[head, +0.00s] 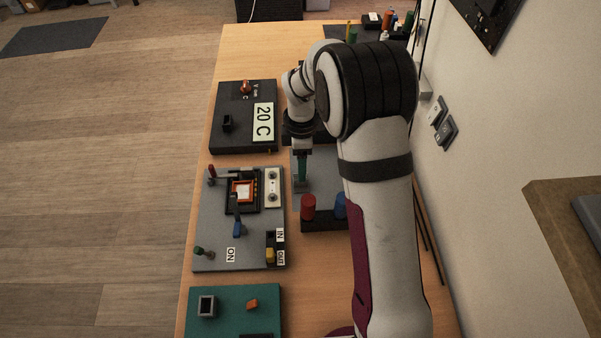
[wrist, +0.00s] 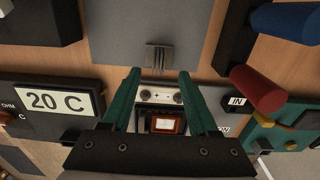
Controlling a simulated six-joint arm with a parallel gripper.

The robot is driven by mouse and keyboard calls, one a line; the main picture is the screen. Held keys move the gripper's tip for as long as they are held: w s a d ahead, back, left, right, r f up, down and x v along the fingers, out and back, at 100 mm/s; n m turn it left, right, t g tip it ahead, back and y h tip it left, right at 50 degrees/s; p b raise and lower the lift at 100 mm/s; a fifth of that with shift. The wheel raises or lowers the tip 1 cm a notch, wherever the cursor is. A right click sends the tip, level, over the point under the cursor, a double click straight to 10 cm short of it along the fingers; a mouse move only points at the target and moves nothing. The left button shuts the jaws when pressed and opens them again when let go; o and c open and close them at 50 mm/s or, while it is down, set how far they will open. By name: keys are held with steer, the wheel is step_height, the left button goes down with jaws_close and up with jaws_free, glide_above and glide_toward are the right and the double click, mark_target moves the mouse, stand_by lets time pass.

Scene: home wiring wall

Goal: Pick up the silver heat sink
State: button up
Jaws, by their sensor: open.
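The silver heat sink (wrist: 159,56) is a small finned block on a grey plate (wrist: 115,28), seen in the wrist view just beyond my fingertips. My gripper (wrist: 160,72) is open, with its two green fingers apart and nothing between their tips. The heat sink lies roughly in line with the gap between them, and I see no contact. In the head view my gripper (head: 302,168) points down over the grey plate (head: 324,180). A small grey block, likely the heat sink (head: 300,185), shows just below it, partly hidden by the fingers.
A black holder (head: 325,222) with a red cylinder (head: 308,206) and a blue cylinder (head: 341,205) stands close by. A black "20 C" panel (head: 232,140), a grey switch board (head: 211,258) and a teal board (head: 226,322) line the table's left side. The wall is at the right.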

mark_target(299, 187)
step_height(299, 187, down, 6)
steer(key=shift+w+f, duration=0.1)
steer(key=shift+f, duration=0.15)
jaws_close()
